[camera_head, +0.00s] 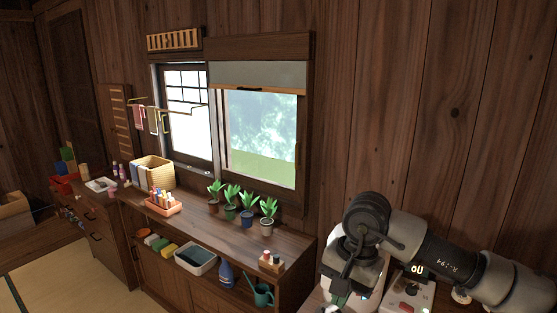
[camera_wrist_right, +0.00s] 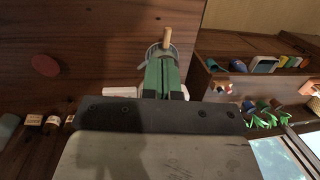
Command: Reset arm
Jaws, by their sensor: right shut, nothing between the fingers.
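My right arm (camera_head: 440,250) comes in from the right in the head view and bends down at its joint. My right gripper (camera_head: 340,299) points down at the bottom edge of that view, partly hidden by the arm. In the right wrist view my gripper (camera_wrist_right: 164,75) shows green fingers, shut together with nothing between them. A small grey container with a brown stick (camera_wrist_right: 167,38) shows just beyond the fingertips; whether they touch it I cannot tell. My left arm and gripper are not in view.
A wooden cabinet (camera_head: 225,232) under the window bears several potted plants (camera_head: 247,213), a woven basket (camera_head: 154,172) and an orange bottle tray (camera_head: 163,205). A white device with a display (camera_head: 409,291) stands beside my right arm. A dark red disc (camera_wrist_right: 45,65) lies on the wooden surface.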

